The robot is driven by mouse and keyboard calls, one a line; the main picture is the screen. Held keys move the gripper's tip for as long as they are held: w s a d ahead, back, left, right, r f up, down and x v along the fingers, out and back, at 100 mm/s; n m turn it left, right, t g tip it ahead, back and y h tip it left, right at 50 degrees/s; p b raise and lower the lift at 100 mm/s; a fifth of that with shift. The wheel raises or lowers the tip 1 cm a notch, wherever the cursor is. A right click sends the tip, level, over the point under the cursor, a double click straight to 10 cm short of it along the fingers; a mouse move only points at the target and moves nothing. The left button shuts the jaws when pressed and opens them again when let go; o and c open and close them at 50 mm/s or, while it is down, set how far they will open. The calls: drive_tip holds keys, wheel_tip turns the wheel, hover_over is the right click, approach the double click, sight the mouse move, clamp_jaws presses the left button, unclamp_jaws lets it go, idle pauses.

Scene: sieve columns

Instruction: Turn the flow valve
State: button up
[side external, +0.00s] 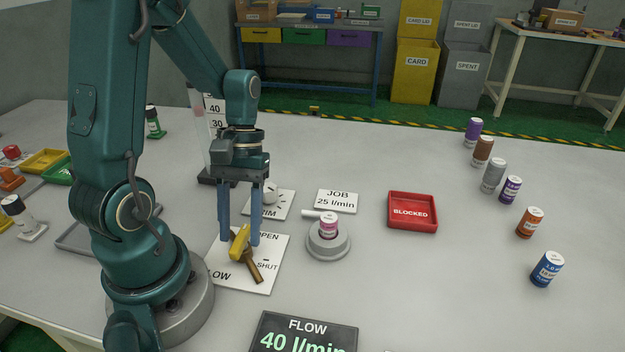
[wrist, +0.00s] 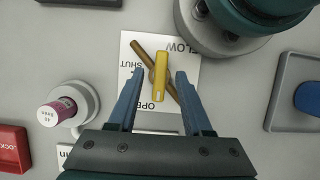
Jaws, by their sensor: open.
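The flow valve's yellow handle (side external: 240,242) sits on a white plate (side external: 263,279) marked FLOW, OPEN and SHUT. A brown bar (side external: 254,270) crosses under the handle at an angle. My gripper (side external: 239,240) points down over the plate, open. Its two blue fingers stand either side of the yellow handle, which also shows between them in the wrist view (wrist: 161,80). There, gaps show between handle and fingers. The flow display (side external: 305,338) reads 40 l/min, and the job card (side external: 337,201) reads 25 l/min.
A grey round holder (side external: 328,246) with a pink-labelled column stands right of the plate. The TRIM dial plate (side external: 278,205) lies behind. A red BLOCKED tray (side external: 412,226) is farther right, with several columns (side external: 530,222) beyond. The table's front right is clear.

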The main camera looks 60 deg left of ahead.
sight(246, 226)
drive_tip(key=shift+v, duration=2.45)
drive_tip(key=shift+d, duration=0.1)
drive_tip(key=shift+w+d+r+m+y, duration=0.2)
drive_tip(key=shift+d+r+m+y, duration=0.05)
drive_tip(key=shift+r+m+y, duration=0.05)
drive_tip(key=d+r+m+t+y, duration=0.2)
drive_tip(key=d+r+m+t, duration=0.4)
drive_tip(key=d+m+t, duration=0.1)
drive_tip(key=shift+r+m+t+y, duration=0.35)
drive_tip(key=shift+m+t+y, duration=0.05)
drive_tip(key=shift+m+t, duration=0.45)
